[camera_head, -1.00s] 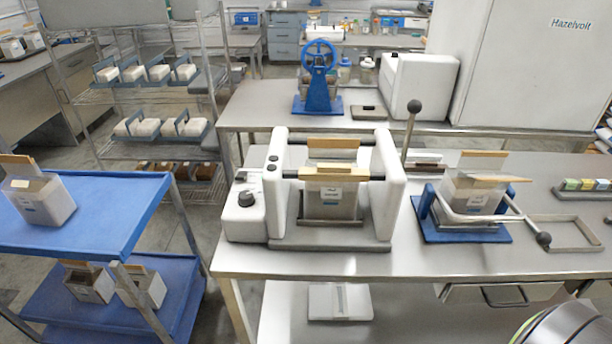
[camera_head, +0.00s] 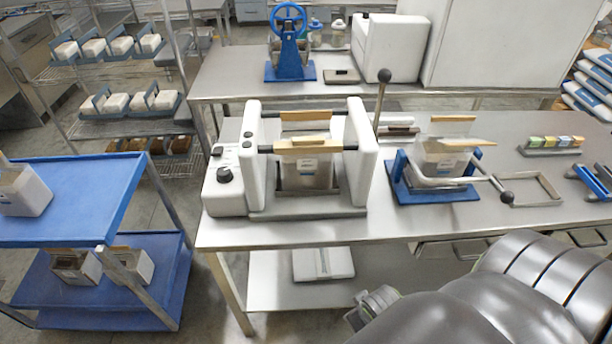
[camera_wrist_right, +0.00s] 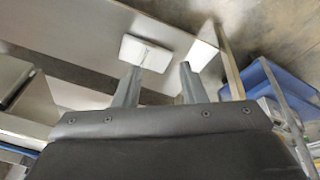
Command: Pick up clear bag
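Several pale, see-through bags with tan top edges are in the head view. One bag (camera_head: 306,176) stands in the white two-sided machine (camera_head: 232,187). Another bag (camera_head: 444,160) sits in the blue-based press (camera_head: 397,187). An open bag (camera_head: 24,193) stands on the blue cart's top, and two more, one bag (camera_head: 76,266) and another bag (camera_head: 131,264), stand on its lower shelf. I cannot tell which one is meant. My right gripper (camera_wrist_right: 159,67) is open and empty in the right wrist view, with no bag between its fingers. My left gripper is not in view.
A white flat item (camera_head: 323,263) lies on the steel bench's lower shelf; it also shows in the right wrist view (camera_wrist_right: 146,52). The blue cart (camera_head: 90,190) stands left of the steel bench (camera_head: 365,232). An upright black-knobbed lever (camera_head: 384,76) rises behind the machine.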

